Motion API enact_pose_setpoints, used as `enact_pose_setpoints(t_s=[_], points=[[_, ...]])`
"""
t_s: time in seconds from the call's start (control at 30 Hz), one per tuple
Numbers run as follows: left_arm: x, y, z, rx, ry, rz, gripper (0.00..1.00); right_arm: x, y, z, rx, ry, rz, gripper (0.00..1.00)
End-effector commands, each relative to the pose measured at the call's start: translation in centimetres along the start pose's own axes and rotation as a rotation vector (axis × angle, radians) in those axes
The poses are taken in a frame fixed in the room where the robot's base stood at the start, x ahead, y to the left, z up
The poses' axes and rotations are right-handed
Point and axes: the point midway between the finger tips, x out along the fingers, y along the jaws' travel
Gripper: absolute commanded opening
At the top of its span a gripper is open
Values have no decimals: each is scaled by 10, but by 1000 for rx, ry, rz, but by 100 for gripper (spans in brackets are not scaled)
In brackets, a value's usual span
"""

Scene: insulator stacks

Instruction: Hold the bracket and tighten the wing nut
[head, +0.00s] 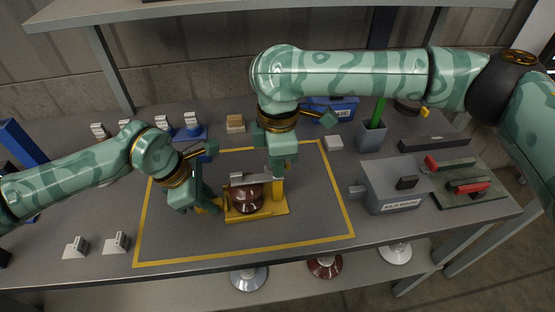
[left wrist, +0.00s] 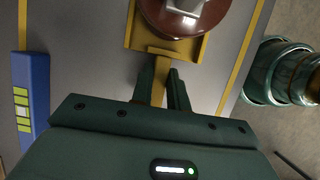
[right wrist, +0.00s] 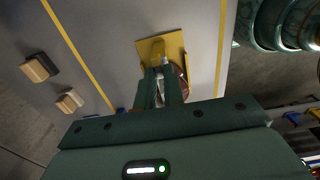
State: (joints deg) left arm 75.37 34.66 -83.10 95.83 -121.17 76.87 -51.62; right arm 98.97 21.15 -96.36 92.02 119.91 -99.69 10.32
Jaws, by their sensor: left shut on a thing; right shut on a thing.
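The yellow bracket (head: 262,214) stands on the mat inside the yellow outline, with a brown insulator (head: 247,198) and a grey metal bar on top. My left gripper (head: 214,207) is shut on a yellow tab at the bracket's left side; the left wrist view shows the tab (left wrist: 158,68) between its fingers. My right gripper (head: 274,172) comes down from above at the bracket's upright on the right. In the right wrist view its fingers (right wrist: 161,82) are shut on a small grey metal piece, apparently the wing nut, mostly hidden by the fingers.
A grey box (head: 390,186) stands right of the mat, with a grey cup (head: 371,137) behind it and red-handled tools (head: 470,187) on a dark board further right. Small white labelled blocks (head: 116,242) lie at front left. The mat (head: 310,215) is clear around the bracket.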

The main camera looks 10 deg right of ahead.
Motion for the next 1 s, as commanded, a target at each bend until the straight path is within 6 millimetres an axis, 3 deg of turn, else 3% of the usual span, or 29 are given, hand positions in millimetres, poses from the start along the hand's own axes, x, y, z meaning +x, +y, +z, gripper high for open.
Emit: enact_pose_setpoints(t_s=[0.17, 0.27, 0.3, 0.63, 0.77, 1.0], points=[[0, -1, 2, 5, -3, -2, 0, -2, 0, -2, 0, 5, 2, 0], [0, -1, 2, 5, -3, -2, 0, -2, 0, -2, 0, 5, 2, 29], [0, -1, 2, 4, -3, -1, 0, -1, 0, -2, 0, 4, 2, 32], [-1, 0, 1, 2, -3, 1, 0, -6, 1, -1, 0, 2, 3, 32], [-1, 0, 1, 1, -3, 2, 0, -28, 1, 0, 0, 3, 5, 32], [-1, 1, 1, 1, -3, 2, 0, -84, 2, 0, 0, 2, 5, 32]])
